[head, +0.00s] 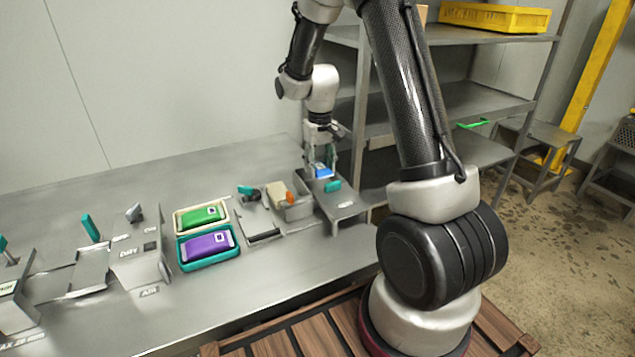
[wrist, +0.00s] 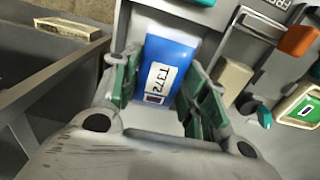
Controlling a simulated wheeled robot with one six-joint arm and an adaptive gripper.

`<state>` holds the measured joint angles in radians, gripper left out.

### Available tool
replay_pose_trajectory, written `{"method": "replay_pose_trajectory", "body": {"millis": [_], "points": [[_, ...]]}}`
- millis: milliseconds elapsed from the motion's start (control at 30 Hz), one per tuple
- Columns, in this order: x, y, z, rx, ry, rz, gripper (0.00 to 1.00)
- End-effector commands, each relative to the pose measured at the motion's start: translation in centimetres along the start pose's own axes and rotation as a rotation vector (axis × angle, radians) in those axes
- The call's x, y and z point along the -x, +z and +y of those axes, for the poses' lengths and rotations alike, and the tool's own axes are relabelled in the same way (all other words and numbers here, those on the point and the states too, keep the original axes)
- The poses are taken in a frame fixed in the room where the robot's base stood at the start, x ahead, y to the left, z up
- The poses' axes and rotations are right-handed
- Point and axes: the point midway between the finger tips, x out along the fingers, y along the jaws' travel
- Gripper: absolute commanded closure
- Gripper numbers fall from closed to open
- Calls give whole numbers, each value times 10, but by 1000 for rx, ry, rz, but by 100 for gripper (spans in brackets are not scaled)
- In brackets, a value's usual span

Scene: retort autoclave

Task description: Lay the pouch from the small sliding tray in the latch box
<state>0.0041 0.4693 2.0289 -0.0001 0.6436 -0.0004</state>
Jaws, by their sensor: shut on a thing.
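My gripper (head: 320,150) points down at the right end of the steel bench, shut on a blue pouch (head: 323,171). In the wrist view the pouch (wrist: 168,72) sits between the green finger pads, with a white T372 label facing the camera. Below it is a grey sliding tray unit (head: 346,208) with a teal handle (head: 333,186). I cannot tell whether the pouch still touches the tray. Just left of it stands a small grey box (head: 296,212) with an orange latch (head: 289,197) and a beige block beside it, which looks like the latch box; its inside is mostly hidden.
A green pouch (head: 202,216) lies in a cream tray and a purple pouch (head: 208,246) in a teal tray (head: 190,268). A grey DRY/AIR unit (head: 140,262) stands further left. A metal shelf rack (head: 440,105) rises close behind and right of my gripper.

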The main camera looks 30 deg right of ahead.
Motion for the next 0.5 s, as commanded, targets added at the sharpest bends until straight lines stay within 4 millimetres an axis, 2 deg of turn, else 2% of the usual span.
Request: {"method": "replay_pose_trajectory", "body": {"millis": [100,233,400,500], "points": [[-17,0,0,0,0,-2,80],[-26,0,0,0,0,0,80],[-52,0,0,0,0,-3,80],[-58,0,0,0,0,0,80]]}}
